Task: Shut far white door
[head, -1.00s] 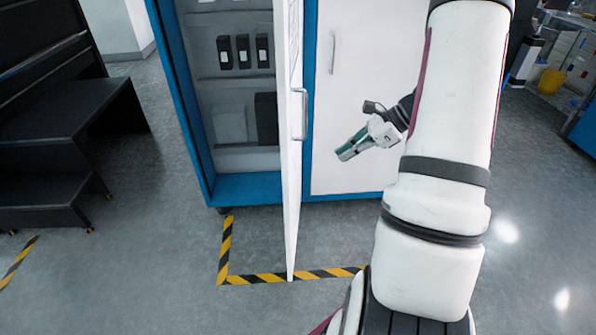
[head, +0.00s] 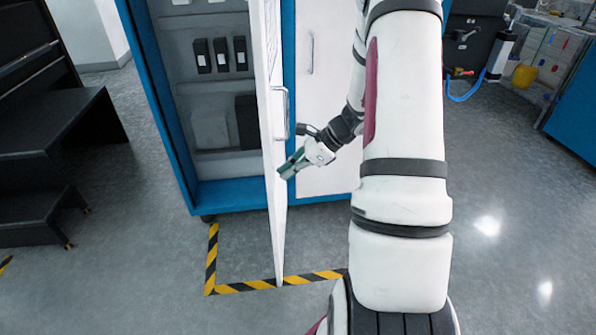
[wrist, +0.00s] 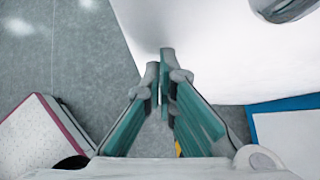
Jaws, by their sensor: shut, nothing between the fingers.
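The open white door (head: 277,222) of the blue cabinet stands swung out toward me, seen nearly edge-on in the head view. Its metal handle (head: 281,113) is on the side facing right, and shows at the top right of the wrist view (wrist: 285,8). The door fills the upper right of the wrist view (wrist: 225,50). My gripper (head: 284,173) is shut and empty, at the right-hand face of the door, below the handle. In the wrist view its teal fingers (wrist: 164,75) meet beside the door's surface. I cannot tell if they touch it.
The blue cabinet (head: 235,193) shows shelves with dark boxes (head: 221,54). Its other white door (head: 325,110) is closed, to the right. Black steps (head: 50,130) stand at the left. Striped floor tape (head: 235,288) runs below the open door. Floor to the right is clear.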

